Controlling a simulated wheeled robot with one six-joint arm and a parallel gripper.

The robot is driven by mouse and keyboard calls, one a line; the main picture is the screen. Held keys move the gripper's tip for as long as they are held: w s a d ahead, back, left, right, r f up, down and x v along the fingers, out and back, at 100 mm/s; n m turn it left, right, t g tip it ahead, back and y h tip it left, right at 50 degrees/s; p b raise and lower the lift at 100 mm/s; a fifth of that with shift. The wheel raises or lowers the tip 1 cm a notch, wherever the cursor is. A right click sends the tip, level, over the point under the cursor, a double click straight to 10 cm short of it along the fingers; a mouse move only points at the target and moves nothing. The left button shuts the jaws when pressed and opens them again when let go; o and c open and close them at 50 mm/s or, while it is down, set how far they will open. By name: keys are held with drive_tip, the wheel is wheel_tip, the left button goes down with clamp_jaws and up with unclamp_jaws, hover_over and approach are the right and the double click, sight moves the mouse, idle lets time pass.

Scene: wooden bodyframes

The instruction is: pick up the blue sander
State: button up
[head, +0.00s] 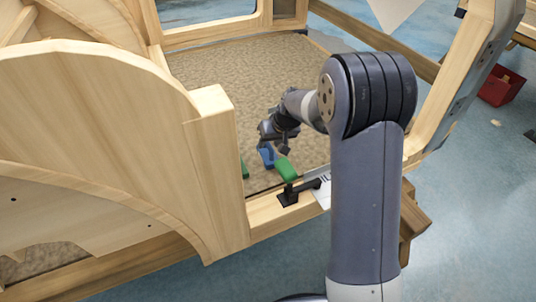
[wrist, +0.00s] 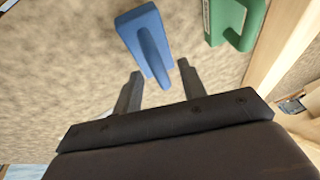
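The blue sander (wrist: 141,35) lies on the tan carpet-like floor of the wooden bodyframe. In the wrist view its handle end points down toward my gripper (wrist: 158,85). My gripper is open, with its two fingers apart and the tip of the sander's handle showing between or just beyond them. I cannot tell whether the fingers touch it. In the head view the blue sander (head: 267,157) shows just below my gripper (head: 277,148), partly hidden by it.
A green sander-like tool (wrist: 236,22) lies right of the blue one; in the head view a green tool (head: 286,169) sits near the wooden sill (head: 262,220). Another green piece (head: 244,170) shows by the wooden post (head: 215,160). A red bin (head: 501,88) stands far right.

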drive_tip(key=shift+x, duration=1.1)
clamp_jaws()
